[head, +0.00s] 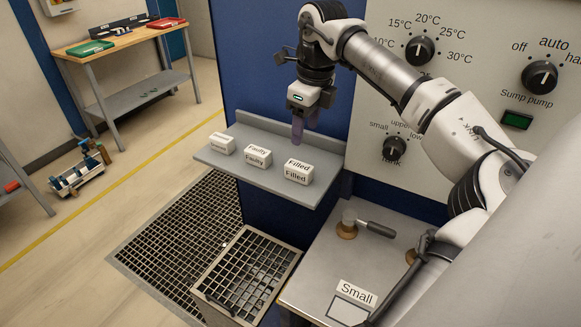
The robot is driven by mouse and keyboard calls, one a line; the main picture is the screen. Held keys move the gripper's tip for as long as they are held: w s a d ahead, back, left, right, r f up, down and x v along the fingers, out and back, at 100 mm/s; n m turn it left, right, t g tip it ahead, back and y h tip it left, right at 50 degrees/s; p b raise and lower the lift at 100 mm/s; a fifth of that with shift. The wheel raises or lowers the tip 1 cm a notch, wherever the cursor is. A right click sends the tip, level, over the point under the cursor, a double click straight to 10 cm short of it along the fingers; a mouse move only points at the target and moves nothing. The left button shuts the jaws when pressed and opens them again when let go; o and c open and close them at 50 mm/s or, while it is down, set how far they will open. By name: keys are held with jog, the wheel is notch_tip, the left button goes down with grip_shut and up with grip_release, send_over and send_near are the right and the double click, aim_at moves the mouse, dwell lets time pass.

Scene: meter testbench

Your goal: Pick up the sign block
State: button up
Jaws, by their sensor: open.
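Three white sign blocks stand in a row on a grey shelf (222,165) on the blue panel. The right block (298,172) reads "Filled", the middle block (257,156) reads "Faulty", and the text on the left block (221,143) is too small to read. My gripper (303,136) points down with purple fingers. It is open and empty. In the picture its fingertips are just above the "Filled" block, towards the back of the shelf, with a gap between them. The far finger is partly hidden.
A control panel with knobs (420,50) stands to the right, partly behind my arm. Below it, a metal bench (300,290) carries a black-handled lever (375,229) and a "Small" label (357,293). A floor grating (165,245) lies below the shelf.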

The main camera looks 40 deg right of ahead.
aim_at(299, 165)
jog(key=f+b, duration=0.1)
jog(key=f, duration=0.1)
jog(key=f+b, duration=0.2)
jog(key=f, duration=0.1)
jog(key=w+f+b, duration=0.1)
jog(key=f, duration=0.1)
jog(key=shift+a+f, duration=0.2)
jog(key=shift+f, duration=0.2)
jog(key=shift+w+d+f+b, duration=0.15)
jog(key=shift+f+b, duration=0.4)
jog(key=shift+f, duration=0.35)
jog(key=shift+w+f+b, duration=0.15)
jog(key=shift+f+b, duration=0.45)
jog(key=shift+f, duration=0.25)
jog(key=shift+w+d+f+b, duration=0.15)
jog(key=shift+f+b, duration=0.4)
jog(key=shift+f, duration=0.35)
jog(key=shift+a+r, duration=0.1)
jog(key=shift+a, duration=0.05)
jog(key=shift+c, duration=0.2)
jog(key=c, duration=1)
jog(key=shift+r, duration=0.15)
jog(key=shift+c, duration=0.2)
